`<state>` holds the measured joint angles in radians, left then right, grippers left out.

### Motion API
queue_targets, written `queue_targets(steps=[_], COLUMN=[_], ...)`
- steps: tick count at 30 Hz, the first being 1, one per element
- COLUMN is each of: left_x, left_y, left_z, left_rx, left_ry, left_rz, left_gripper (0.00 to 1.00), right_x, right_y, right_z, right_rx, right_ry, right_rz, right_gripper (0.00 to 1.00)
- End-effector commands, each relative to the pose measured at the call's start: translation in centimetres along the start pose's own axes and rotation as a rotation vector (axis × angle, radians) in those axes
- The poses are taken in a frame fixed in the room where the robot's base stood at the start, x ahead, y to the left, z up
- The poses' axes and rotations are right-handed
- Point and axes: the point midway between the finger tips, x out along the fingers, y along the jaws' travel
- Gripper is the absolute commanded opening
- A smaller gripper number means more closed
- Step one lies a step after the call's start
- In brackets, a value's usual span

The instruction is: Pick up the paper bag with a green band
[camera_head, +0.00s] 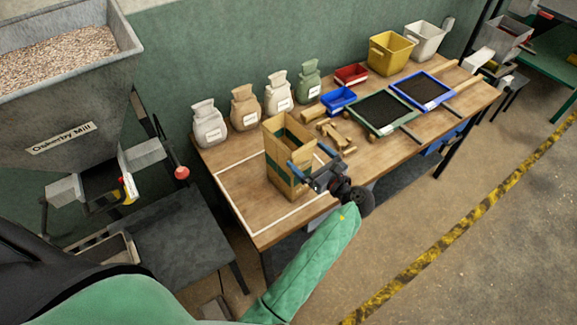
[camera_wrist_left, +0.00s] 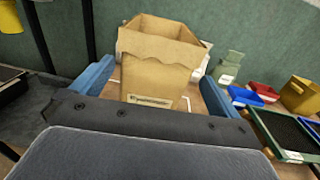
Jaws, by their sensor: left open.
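The brown paper bag with a green band (camera_head: 284,141) stands upright and open-topped on the wooden table, near its front left part. My left gripper (camera_head: 306,160) is open at the bag's near side, its two blue fingers spread. In the left wrist view the bag (camera_wrist_left: 158,65) shows between the blue fingers, with a small label low on its face. The fingers lie to either side of it; I cannot tell whether they touch it. The green band is not clear in that view. My right gripper is not in view.
Several small sacks (camera_head: 244,108) line the table's back edge. Wooden scoops or blocks (camera_head: 338,136) lie right of the bag, near a blue tray (camera_head: 338,100) and a green-framed sieve (camera_head: 381,113). The white-outlined table area (camera_head: 236,190) left of the bag is clear.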

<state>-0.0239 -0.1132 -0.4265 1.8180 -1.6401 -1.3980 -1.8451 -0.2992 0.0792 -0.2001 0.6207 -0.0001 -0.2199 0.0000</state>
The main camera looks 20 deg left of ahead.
Motion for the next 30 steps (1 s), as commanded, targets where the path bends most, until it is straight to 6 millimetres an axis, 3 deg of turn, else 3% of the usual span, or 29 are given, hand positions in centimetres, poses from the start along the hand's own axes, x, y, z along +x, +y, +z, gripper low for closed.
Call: queue_targets(steps=[14, 19, 24, 30], left_x=[3.6, 5.9, 7.6, 7.7], left_y=[0.0, 0.1, 0.0, 0.1], left_z=[-0.1, 0.0, 0.2, 0.3], left_rx=[-0.001, -0.001, 0.001, 0.001], left_ry=[-0.001, -0.002, 0.0, 0.001], left_rz=[0.001, 0.001, 0.0, 0.0], left_gripper=[1.0, 1.0, 1.0, 1.0], right_x=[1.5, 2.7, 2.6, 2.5], right_y=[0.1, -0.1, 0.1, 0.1], right_z=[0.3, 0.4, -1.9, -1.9], right_rx=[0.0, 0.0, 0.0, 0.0], right_ry=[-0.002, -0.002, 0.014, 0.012], right_rz=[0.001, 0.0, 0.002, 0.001], right_gripper=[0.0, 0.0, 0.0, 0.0])
